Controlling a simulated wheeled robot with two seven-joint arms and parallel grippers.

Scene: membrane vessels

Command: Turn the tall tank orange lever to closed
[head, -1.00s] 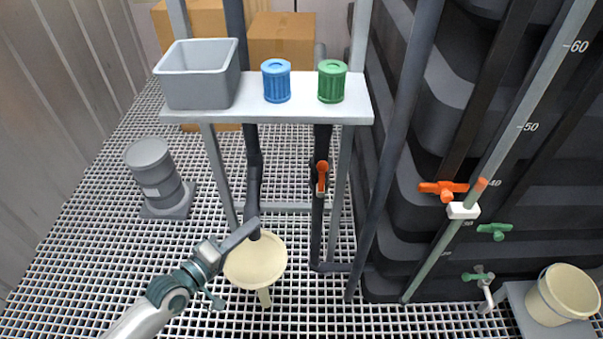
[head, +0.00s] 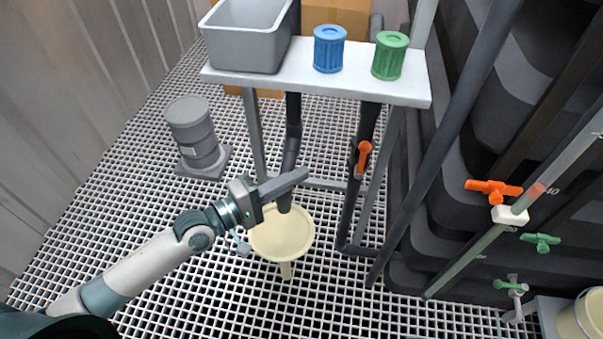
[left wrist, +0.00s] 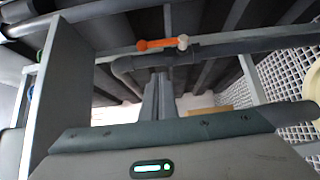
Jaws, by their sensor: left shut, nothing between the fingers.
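Two orange levers show in the head view. One orange lever (head: 494,190) is roughly crosswise on the big dark ribbed tank (head: 470,100) at the right, beside a level scale. The other orange lever (head: 363,157) sits on a dark upright pipe under the white shelf, lying roughly along that pipe. An orange lever (left wrist: 157,44) on a dark pipe also shows in the left wrist view, ahead of the fingers. My left gripper (head: 302,174) is shut and empty, left of the pipe lever and apart from it; its fingers (left wrist: 157,90) point toward the pipe. My right gripper is not in view.
The white shelf (head: 300,78) carries a grey bin (head: 246,40), a blue cap (head: 328,48) and a green cap (head: 389,55). A cream round stand (head: 283,235) is just below my left gripper. A grey drum (head: 194,135) stands left; green handles (head: 541,241) are right.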

